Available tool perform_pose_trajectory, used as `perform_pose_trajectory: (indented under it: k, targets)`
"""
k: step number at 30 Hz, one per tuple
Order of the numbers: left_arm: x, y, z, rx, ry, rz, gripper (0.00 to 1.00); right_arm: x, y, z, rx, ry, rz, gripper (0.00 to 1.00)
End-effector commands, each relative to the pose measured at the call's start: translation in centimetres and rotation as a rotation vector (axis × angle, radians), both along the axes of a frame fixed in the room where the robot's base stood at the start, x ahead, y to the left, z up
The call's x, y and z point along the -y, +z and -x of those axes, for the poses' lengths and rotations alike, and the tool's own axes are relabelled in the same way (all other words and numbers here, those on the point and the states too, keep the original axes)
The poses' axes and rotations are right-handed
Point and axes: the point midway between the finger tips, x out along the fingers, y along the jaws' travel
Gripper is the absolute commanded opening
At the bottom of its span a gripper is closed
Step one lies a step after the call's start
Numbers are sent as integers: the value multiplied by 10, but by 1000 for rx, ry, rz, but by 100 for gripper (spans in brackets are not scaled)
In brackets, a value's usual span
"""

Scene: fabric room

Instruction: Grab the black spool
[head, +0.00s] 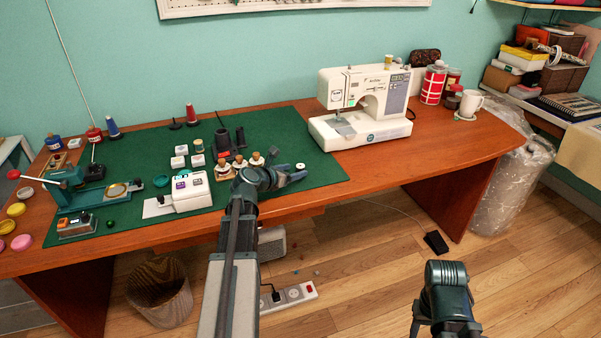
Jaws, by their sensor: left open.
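A small black piece with a thin upright pin (175,125) stands at the mat's back edge. My left gripper (297,177) is open over the mat's front right part, to the right of and nearer than the dark cylinders. I see nothing between its fingers. My right arm shows at the lower right, off the table; its fingers are not visible.
Wooden spools (240,164) and a white box (192,191) lie close left of my left gripper. The mat's back right is clear.

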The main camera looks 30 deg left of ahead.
Motion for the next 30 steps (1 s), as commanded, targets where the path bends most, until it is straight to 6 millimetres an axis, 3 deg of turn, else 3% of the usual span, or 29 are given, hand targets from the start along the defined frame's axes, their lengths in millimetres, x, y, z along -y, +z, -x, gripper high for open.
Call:
perform_pose_trajectory:
  k: [4, 12, 24, 30]
  targets:
    - [1, -11, -23, -1, -3, -1, 70, 0, -11, 0, 0, 0, 0, 50]
    - [2, -11, -25, 0, 0, 0, 70, 0, -11, 0, 0, 0, 0, 50]
    - [2, -11, -25, 0, -1, 0, 0, 0, -11, 0, 0, 0, 0, 50]
    - [2, -11, -25, 0, -1, 0, 0, 0, -11, 0, 0, 0, 0, 50]
